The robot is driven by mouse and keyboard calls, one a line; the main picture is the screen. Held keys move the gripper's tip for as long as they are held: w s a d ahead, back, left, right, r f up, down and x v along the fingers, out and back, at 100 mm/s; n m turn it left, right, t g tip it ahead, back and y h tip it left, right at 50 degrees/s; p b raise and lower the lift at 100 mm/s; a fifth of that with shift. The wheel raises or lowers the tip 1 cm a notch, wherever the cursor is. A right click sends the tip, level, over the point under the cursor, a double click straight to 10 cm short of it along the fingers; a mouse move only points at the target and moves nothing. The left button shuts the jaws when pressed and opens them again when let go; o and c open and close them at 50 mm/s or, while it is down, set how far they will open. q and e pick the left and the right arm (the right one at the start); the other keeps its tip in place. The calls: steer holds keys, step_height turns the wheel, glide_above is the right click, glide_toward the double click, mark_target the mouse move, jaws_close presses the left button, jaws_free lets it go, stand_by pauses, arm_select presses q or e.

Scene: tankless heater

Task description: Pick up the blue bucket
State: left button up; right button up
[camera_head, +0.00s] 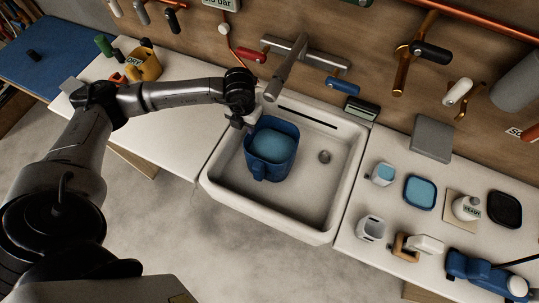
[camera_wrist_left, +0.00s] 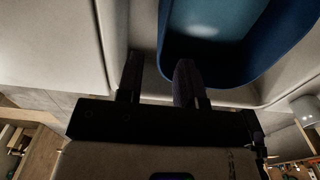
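The blue bucket (camera_head: 283,172) stands upright in the white sink, with a lighter blue surface inside it. A blue part sticks out at its front. My left gripper (camera_head: 244,120) is at the bucket's upper left rim in the head view. In the left wrist view its two dark fingers (camera_wrist_left: 158,82) are apart. One finger is outside the bucket (camera_wrist_left: 245,79) and the other overlaps its near wall. I cannot tell whether either finger touches it. My right gripper is not in view.
The sink (camera_head: 300,222) has free room right of the bucket, by the drain (camera_head: 324,157). A faucet (camera_head: 287,68) hangs over its back edge. A yellow bucket (camera_head: 148,66) stands on the left counter. Several small items, including a blue tray (camera_head: 420,192), cover the right counter.

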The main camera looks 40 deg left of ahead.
arm_select(q)
steer(key=shift+s+d+f, duration=0.1)
steer(key=shift+s+f, duration=0.05)
steer(key=shift+f, duration=2.7)
steer(key=shift+c, duration=0.2)
jaws_close()
steer(key=shift+r, duration=0.1)
